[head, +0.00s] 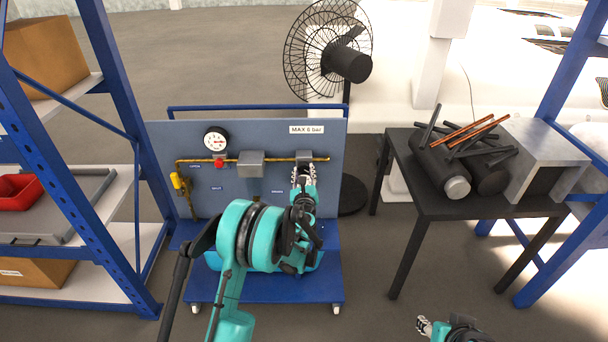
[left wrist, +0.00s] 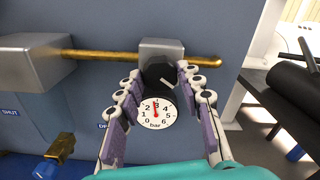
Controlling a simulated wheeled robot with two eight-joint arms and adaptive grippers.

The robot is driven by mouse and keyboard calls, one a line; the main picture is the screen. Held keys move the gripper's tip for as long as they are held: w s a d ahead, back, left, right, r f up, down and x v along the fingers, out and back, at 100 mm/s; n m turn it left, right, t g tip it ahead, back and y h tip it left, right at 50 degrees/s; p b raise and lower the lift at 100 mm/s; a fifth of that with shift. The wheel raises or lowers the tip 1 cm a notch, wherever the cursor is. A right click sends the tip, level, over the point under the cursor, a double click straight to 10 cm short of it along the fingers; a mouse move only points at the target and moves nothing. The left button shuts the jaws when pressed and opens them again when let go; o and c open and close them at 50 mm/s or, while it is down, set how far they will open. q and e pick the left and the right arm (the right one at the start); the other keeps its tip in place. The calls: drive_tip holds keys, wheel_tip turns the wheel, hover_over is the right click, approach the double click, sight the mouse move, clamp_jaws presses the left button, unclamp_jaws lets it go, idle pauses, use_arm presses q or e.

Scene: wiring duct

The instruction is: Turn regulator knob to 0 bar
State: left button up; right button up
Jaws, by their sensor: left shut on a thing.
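The regulator, a grey block (left wrist: 162,47) on a brass pipe, carries a black knob (left wrist: 158,74) with a white mark pointing to the lower right. Below the knob a round white gauge (left wrist: 156,114) marked in bar has its red needle pointing up, near 3. My left gripper (left wrist: 160,73) is shut on the knob, with a finger on each side of it. In the head view my left gripper (head: 304,172) reaches the right end of the panel and hides the knob. My right gripper (head: 424,326) is at the bottom edge; its jaw opening is unclear.
The blue-grey panel (head: 235,131) bears another gauge (head: 215,140), a red valve part (head: 219,162) and a "MAX 6 bar" label (head: 307,129). A fan (head: 345,60) stands behind it. A black table (head: 440,205) with tubes is to the right, a blue shelf (head: 130,130) to the left.

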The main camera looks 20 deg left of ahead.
use_arm(q)
drive_tip(key=n+b, duration=0.1)
drive_tip(key=n, duration=0.2)
drive_tip(key=shift+f+n, duration=0.1)
drive_tip(key=shift+n, duration=0.2)
drive_tip(key=n+b, duration=0.1)
drive_tip(key=n, duration=0.2)
drive_tip(key=shift+n, duration=0.3)
drive_tip(key=n+b, duration=0.1)
drive_tip(key=n, duration=0.2)
drive_tip(key=shift+n, duration=0.3)
drive_tip(key=n, duration=0.3)
drive_tip(key=shift+n, duration=0.3)
drive_tip(key=n+b, duration=0.1)
drive_tip(key=n, duration=0.4)
drive_tip(key=shift+n, duration=0.3)
drive_tip(key=n, duration=0.4)
drive_tip(key=shift+n+b, duration=0.35)
drive_tip(key=shift+n, duration=0.05)
